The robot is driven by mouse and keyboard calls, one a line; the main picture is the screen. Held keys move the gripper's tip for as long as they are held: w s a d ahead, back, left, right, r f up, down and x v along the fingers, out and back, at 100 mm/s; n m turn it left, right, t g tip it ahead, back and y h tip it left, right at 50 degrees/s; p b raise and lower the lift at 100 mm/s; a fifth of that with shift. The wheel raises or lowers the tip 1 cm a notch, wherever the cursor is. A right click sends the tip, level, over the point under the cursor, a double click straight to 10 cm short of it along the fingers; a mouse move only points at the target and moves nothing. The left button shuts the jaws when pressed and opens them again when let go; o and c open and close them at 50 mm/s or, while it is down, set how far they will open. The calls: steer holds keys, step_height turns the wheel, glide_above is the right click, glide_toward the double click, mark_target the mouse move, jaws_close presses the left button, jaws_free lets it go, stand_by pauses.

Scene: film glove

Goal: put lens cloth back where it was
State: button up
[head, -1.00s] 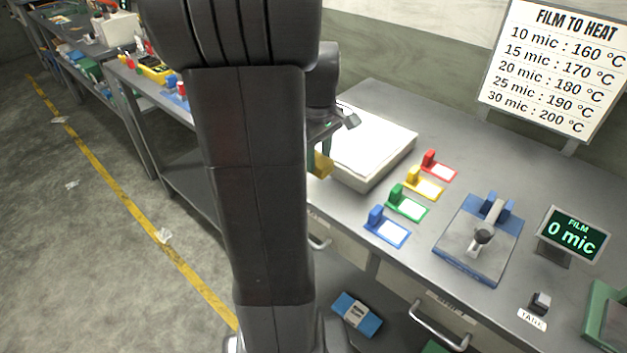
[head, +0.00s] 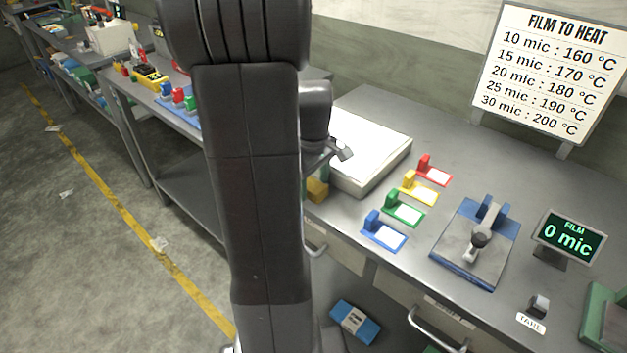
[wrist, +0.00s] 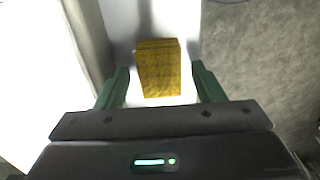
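The lens cloth appears as a yellow, folded block in the wrist view (wrist: 160,68), lying on a bright pale surface near an edge. In the head view it is a small yellow patch (head: 317,189) beside my arm, left of the white box, partly hidden by my arm. My gripper (wrist: 160,66) is over it with its two green fingers apart, one on each side. A narrow gap shows between the cloth and each finger. In the head view my gripper is mostly hidden behind my arm.
The large white-topped box (head: 372,150) stands close beside the gripper. Colored tags (head: 404,208), a blue-based device (head: 474,243) and a film display (head: 568,236) are farther right on the bench. Floor (wrist: 260,80) shows past the edge on the right of the wrist view.

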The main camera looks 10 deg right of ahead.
mark_target(313, 185)
step_height(313, 185, up, 12)
steer(key=p, duration=0.1)
steer(key=shift+r, duration=0.2)
stand_by(0.4)
